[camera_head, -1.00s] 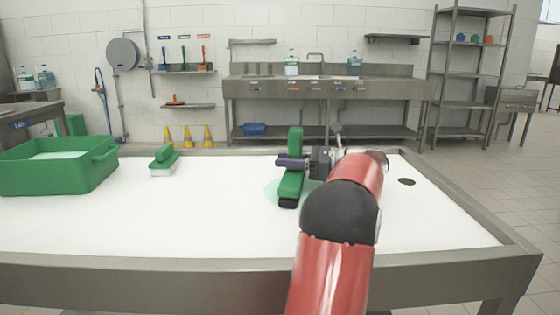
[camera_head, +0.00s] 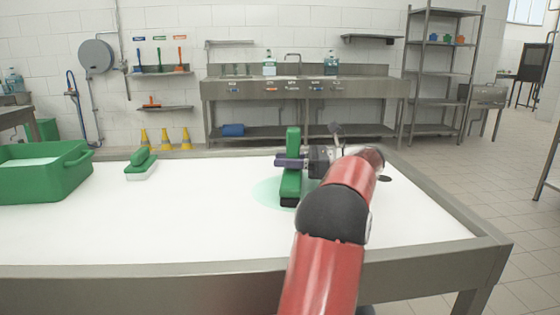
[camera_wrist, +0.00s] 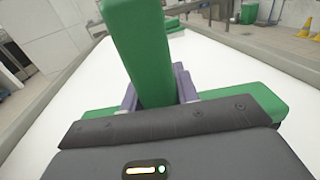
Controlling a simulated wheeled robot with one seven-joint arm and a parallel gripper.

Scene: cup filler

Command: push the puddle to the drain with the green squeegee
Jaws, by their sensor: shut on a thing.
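The green squeegee (camera_head: 291,187) stands on the white table with its handle up and its long head on the surface. My gripper (camera_head: 291,161) is shut on its handle. In the wrist view the handle (camera_wrist: 140,50) rises between the purple fingers, with part of the green head (camera_wrist: 245,104) behind. The pale green puddle (camera_head: 266,193) shows mostly to the left of the squeegee head; part of it is hidden by the squeegee. The dark round drain (camera_head: 385,179) is to the right, just beyond my red arm, which may cover part of it.
A green tub (camera_head: 40,180) stands at the table's left end. A green brush with white bristles (camera_head: 141,165) lies to its right. The steel table rim (camera_head: 440,195) runs along the right side. The white surface between brush and puddle is clear.

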